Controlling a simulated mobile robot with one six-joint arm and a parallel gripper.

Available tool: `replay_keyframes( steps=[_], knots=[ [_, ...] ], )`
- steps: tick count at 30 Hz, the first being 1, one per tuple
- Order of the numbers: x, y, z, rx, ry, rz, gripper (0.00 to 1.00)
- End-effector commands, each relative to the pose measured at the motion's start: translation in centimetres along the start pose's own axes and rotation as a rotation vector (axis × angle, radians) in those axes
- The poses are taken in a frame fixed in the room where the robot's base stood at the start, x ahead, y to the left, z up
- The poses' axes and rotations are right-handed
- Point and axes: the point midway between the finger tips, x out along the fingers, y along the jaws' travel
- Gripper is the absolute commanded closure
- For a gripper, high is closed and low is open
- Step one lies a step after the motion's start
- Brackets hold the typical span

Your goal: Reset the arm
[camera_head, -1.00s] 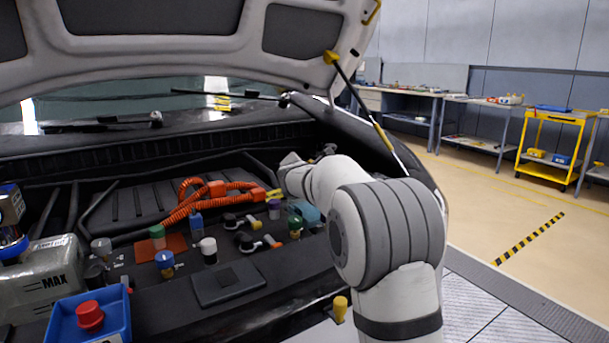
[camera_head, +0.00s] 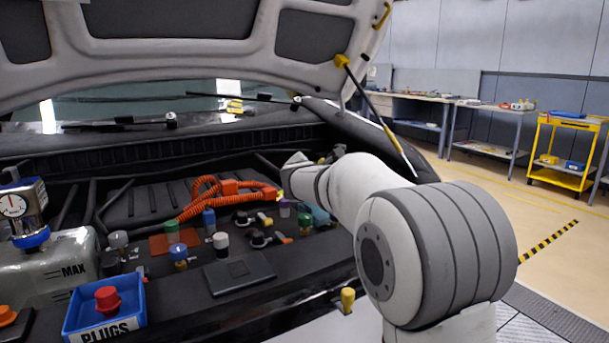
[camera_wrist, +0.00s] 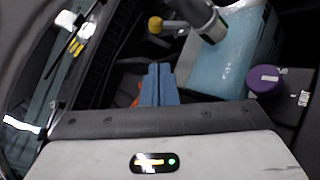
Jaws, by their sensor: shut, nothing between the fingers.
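My arm (camera_head: 435,250) reaches from the lower right of the head view over the open engine bay, its wrist end (camera_head: 298,165) above the back right part of the bay. The fingers are hard to make out in the head view. In the wrist view my gripper (camera_wrist: 159,72) shows as two blue fingers pressed together, with nothing between them. Beyond the fingers are a pale blue translucent tank (camera_wrist: 232,62), a purple cap (camera_wrist: 265,80) and a yellow knob (camera_wrist: 155,25).
The raised hood (camera_head: 170,50) hangs above, held by a strut (camera_head: 375,105). Several coloured caps and orange hoses (camera_head: 205,200) fill the bay. A blue PLUGS bin (camera_head: 85,325) with a red plug and a MAX-marked tank (camera_head: 55,265) stand at left. Floor at right is open.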

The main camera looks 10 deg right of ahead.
Motion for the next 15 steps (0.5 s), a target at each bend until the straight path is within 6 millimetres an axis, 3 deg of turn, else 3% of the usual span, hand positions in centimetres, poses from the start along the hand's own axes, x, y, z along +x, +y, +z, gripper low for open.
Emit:
replay_keyframes(
  steps=[5,9,15],
  knots=[
    [-4.2,-1.2,4.7,0.233,-0.021,-0.119,1.0],
    [-10.3,-4.5,8.5,0.565,-0.055,-0.307,1.0],
    [-20.6,-9.6,10.6,1.039,-0.128,-0.61,1.0]
  ],
)
